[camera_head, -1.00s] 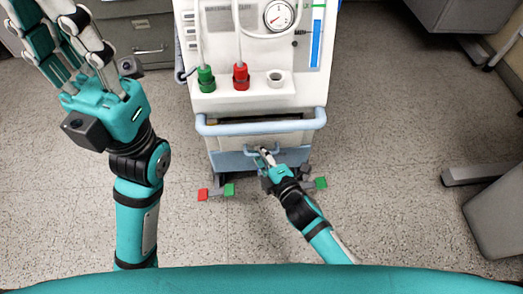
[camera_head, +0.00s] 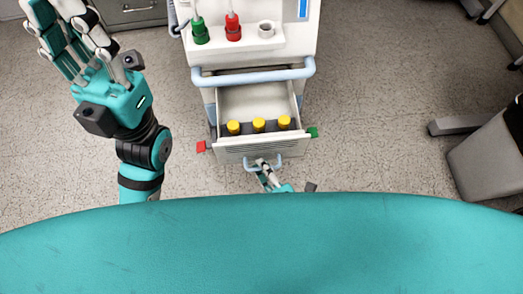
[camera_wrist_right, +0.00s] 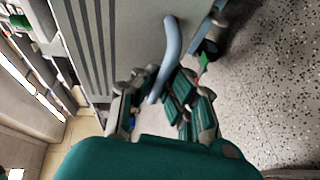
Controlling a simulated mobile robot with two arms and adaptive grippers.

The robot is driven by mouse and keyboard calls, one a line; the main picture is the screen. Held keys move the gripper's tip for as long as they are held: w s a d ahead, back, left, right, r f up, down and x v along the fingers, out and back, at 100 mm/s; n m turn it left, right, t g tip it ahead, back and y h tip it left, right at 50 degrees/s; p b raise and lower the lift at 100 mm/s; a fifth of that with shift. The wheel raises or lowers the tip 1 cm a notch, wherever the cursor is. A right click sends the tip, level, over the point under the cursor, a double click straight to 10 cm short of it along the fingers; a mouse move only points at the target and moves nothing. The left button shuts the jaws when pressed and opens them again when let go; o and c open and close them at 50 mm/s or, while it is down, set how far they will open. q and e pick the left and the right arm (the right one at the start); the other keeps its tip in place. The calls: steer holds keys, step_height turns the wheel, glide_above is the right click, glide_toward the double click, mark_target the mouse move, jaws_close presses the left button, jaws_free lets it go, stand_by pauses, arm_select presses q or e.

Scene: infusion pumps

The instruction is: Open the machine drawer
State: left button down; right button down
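The machine drawer (camera_head: 285,147) is pulled out below the white machine (camera_head: 255,57), and its inside shows from above. Several yellow-capped items stand in a row near its front. The drawer's light-blue handle (camera_head: 247,165) is on the front panel and also shows in the right wrist view (camera_wrist_right: 169,58). My right gripper (camera_head: 263,166) is at this handle, its fingers closed around the bar; in the wrist view (camera_wrist_right: 155,108) the bar runs between them. My left gripper (camera_head: 70,28) is raised at the left, fingers spread, empty and away from the machine.
A light-blue push bar (camera_head: 253,76) crosses the machine above the drawer. Red (camera_head: 201,147) and green (camera_head: 313,133) foot parts flank the drawer. A grey bin (camera_head: 485,158) stands at the right. The floor around the machine is mostly clear.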

steer(key=shift+s+r, duration=0.1)
steer(key=shift+s, duration=0.3)
steer(key=c, duration=1.7)
jaws_free()
steer(key=shift+o, duration=0.2)
steer(key=v, duration=1.2)
